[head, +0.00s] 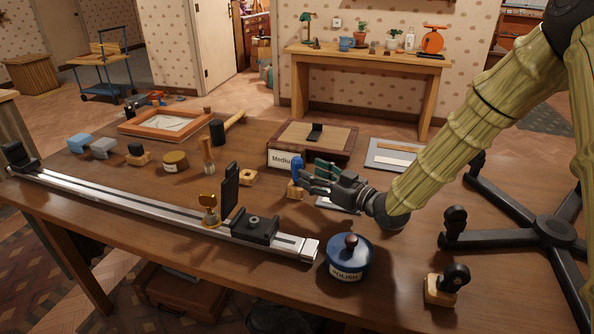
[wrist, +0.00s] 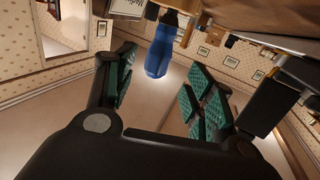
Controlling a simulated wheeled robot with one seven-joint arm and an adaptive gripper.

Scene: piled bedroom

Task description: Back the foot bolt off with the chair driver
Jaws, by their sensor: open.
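A blue-handled tool (head: 297,166), which looks like the driver, stands upright in a small wooden block (head: 296,190) near the middle of the table. My gripper (head: 310,178) is open just right of the blue handle, its fingers pointing toward it. In the wrist view, the blue handle (wrist: 162,50) shows beyond the gap between my open, green-padded fingers (wrist: 158,85), which hold nothing. A black star-shaped chair base (head: 556,229) with casters lies at the table's right. I cannot make out which bolt is the foot bolt.
A long metal rail (head: 130,204) with black clamps crosses the table's left and front. A blue polish tin (head: 348,262) and a caster on a block (head: 440,290) stand in front of my gripper. A "Medium" box (head: 283,157) sits close behind the tool.

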